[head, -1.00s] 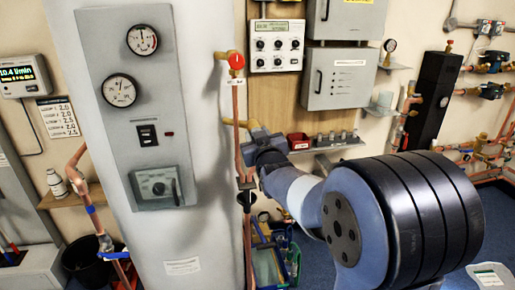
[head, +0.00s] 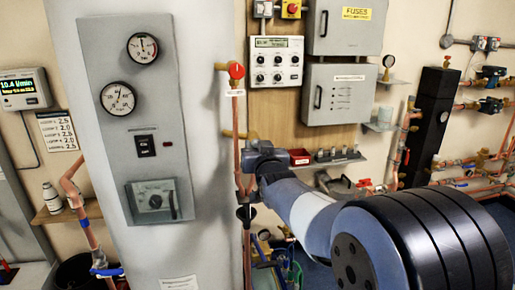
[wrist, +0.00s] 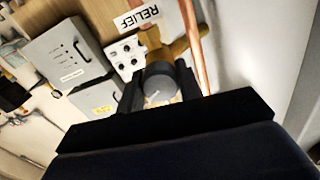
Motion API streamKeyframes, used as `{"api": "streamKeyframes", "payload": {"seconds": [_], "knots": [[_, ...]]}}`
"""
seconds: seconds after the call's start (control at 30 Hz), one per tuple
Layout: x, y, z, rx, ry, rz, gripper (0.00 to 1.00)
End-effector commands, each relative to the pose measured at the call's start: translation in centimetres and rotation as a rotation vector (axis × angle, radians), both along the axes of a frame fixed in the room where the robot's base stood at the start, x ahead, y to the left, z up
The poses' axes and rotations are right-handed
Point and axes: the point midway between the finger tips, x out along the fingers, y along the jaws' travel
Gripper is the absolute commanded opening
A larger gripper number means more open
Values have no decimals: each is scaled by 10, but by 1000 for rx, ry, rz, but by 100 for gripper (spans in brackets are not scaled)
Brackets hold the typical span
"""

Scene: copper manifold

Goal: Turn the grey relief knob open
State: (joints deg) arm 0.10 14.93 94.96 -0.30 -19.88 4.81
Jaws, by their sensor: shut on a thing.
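The grey relief knob (wrist: 160,82) is a round cap with a pale mark on its face. In the wrist view it sits between the two dark fingers of my gripper (wrist: 160,92), which is shut on it. A brass fitting (wrist: 182,47) is behind it, beside a copper pipe (wrist: 191,22), with a white RELIEF label (wrist: 138,18) nearby. In the head view my gripper (head: 250,156) is at the brass fitting on the vertical copper pipe (head: 235,125); my wrist hides the knob there.
A red knob (head: 236,71) is higher on the same pipe. A grey column with gauges (head: 118,98) stands close to the left. A control box (head: 276,62) and grey cabinets (head: 340,95) are on the wall behind.

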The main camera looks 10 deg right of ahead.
Motion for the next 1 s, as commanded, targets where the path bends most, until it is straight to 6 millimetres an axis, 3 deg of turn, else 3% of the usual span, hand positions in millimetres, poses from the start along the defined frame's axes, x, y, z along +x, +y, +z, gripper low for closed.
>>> {"api": "streamKeyframes", "payload": {"seconds": [0.07,0.1,0.33,0.67,1.0], "knots": [[0,0,0,2,0,0,11],[0,0,0,2,0,0,37],[0,0,0,1,0,0,56],[-4,0,0,0,-1,0,56],[-55,0,0,0,-3,0,56]]}}
